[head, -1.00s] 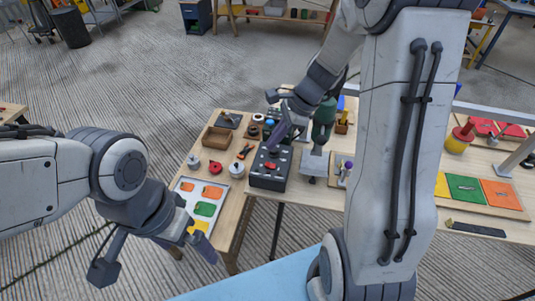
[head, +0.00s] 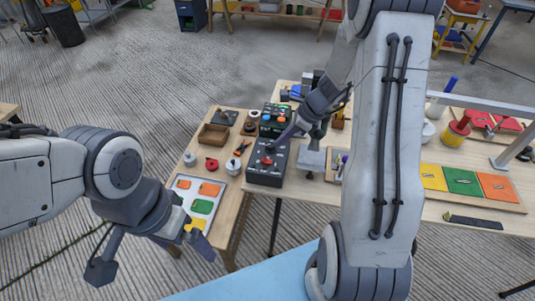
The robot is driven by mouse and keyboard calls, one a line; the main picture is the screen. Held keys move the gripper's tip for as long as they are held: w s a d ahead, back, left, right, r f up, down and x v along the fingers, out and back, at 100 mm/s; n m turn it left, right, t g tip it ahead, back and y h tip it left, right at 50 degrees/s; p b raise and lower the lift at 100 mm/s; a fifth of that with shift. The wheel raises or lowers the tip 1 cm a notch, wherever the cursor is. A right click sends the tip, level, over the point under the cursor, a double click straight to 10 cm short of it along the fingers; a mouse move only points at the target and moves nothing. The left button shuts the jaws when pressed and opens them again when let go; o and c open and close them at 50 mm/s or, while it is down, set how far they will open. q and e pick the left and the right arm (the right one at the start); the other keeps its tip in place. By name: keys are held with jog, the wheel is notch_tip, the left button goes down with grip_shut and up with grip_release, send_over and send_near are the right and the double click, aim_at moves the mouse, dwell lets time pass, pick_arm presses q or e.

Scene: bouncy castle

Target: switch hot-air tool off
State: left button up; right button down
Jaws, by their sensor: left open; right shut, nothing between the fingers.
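A black control box (head: 262,178) with a red switch (head: 266,161) on its top stands at the edge of the wooden table. My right gripper (head: 272,148) is shut and empty, pointing down over this box, its tip close to the red switch. I cannot tell whether it touches. A dark green tool (head: 317,132), perhaps the hot-air tool, is mostly hidden behind my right arm. My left gripper (head: 152,258) is open and empty at the lower left, in front of the table and away from the box.
A second box with a green face (head: 273,117) stands behind the black one. A white tray with coloured pieces (head: 183,184), a red pot (head: 211,165), a white pot (head: 233,166) and a wooden box (head: 214,136) lie to the left. Coloured panels (head: 462,181) lie to the right.

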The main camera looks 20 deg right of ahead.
aim_at(263, 158)
jog(key=x, duration=0.9)
jog(key=shift+b, duration=0.35)
pick_arm(q)
jog(key=shift+f, duration=0.4)
